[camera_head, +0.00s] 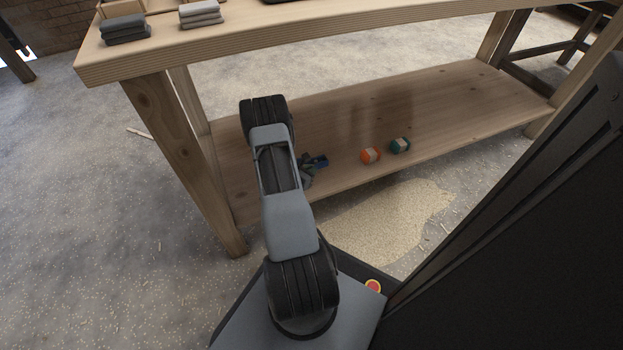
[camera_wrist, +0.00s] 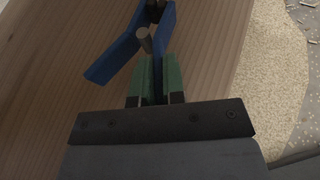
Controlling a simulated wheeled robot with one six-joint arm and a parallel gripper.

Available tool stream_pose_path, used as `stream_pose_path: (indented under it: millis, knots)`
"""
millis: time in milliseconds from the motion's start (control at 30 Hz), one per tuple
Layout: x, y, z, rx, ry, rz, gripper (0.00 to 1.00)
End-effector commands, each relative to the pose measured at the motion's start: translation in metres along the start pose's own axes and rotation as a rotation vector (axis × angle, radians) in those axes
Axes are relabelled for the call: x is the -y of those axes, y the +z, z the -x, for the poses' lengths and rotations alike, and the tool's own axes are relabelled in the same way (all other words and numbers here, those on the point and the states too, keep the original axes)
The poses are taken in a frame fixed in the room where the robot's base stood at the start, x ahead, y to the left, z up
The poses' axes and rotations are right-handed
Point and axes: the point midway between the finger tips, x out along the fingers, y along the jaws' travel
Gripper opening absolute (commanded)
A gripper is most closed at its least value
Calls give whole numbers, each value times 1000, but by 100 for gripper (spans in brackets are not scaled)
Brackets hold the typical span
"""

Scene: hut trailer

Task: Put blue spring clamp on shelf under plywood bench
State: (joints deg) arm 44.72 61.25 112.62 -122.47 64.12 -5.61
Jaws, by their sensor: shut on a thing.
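The blue spring clamp (camera_wrist: 122,58) lies between the green-padded fingertips of my gripper (camera_wrist: 156,72) in the wrist view. One blue handle is pinched between the pads and the other splays out to the left. In the head view a small part of the clamp (camera_head: 321,161) shows beside my gripper (camera_head: 308,170), which my arm partly hides. Both are over the front part of the wooden shelf (camera_head: 440,110) under the plywood bench (camera_head: 300,32). The shelf (camera_wrist: 50,60) fills the wrist view behind the clamp. I cannot tell whether the clamp touches it.
A bench leg (camera_head: 180,150) stands to the left. Sawdust (camera_head: 385,220) covers the floor in front. The shelf's right part is clear.

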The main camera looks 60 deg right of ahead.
Motion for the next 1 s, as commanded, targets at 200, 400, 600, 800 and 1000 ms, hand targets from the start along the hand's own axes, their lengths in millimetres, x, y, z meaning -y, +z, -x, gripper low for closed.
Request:
stream_pose_path:
  millis: [200,400,600,800,1000]
  knots:
    - [1,-18,-9,1,-2,-2,0]
    - [0,-36,-16,1,-2,-2,0]
    - [0,-34,-15,2,-2,-2,0]
    - [0,-36,-16,1,-2,-1,13]
    - [0,-36,-16,1,-2,-1,32]
